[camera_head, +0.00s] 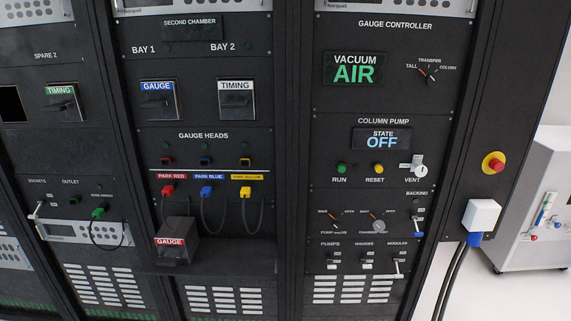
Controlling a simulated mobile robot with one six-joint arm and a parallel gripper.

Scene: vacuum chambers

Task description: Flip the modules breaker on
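The modules breaker (397,267) is a small switch under the "MODULES" label, low on the right-hand black rack panel. A pale lever on it points downward. The small tags beside it are too small to read, so I cannot tell its state from them. The pumps breaker (331,265) and the gauges breaker (366,265) sit to its left in the same row, and their levers look shorter. My gripper is not in view, and nothing of my arm shows in front of the panel.
Above the breakers are two round valve knobs and a backing switch (417,220) with a blue tip. A vent grille (350,290) lies below. A red emergency button (494,162) and a white plug box (482,214) with dark cables stick out at right. A gauge box (176,243) protrudes at left.

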